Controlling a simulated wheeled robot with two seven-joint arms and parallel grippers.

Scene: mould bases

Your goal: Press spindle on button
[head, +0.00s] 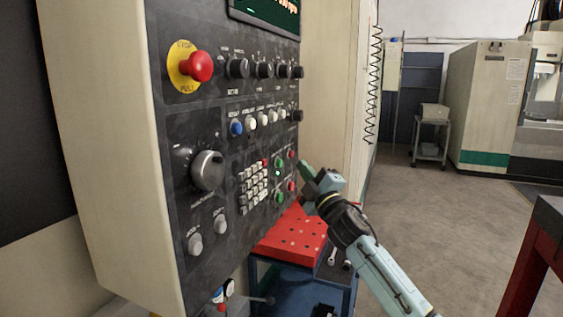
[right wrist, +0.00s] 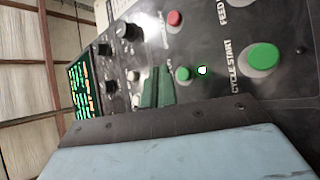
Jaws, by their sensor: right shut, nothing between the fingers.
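The upper green button (head: 279,163) is on the right part of the dark control panel, and a small lamp below it is lit. The same green button shows in the right wrist view (right wrist: 184,74), beside the lit lamp (right wrist: 203,70); its label is too small and partly covered to read. My right gripper (head: 304,169) is shut and empty, just right of the buttons in the head view. In the right wrist view its dark green fingers (right wrist: 157,85) are together beside the green button. I cannot tell whether they touch the panel. My left gripper is not in view.
A red button (right wrist: 175,19) and a larger green button labelled CYCLE START (right wrist: 261,58) are nearby. A red-and-yellow stop button (head: 200,67), a big dial (head: 208,170) and a keypad (head: 252,186) share the panel. A red-topped cart (head: 290,236) stands below.

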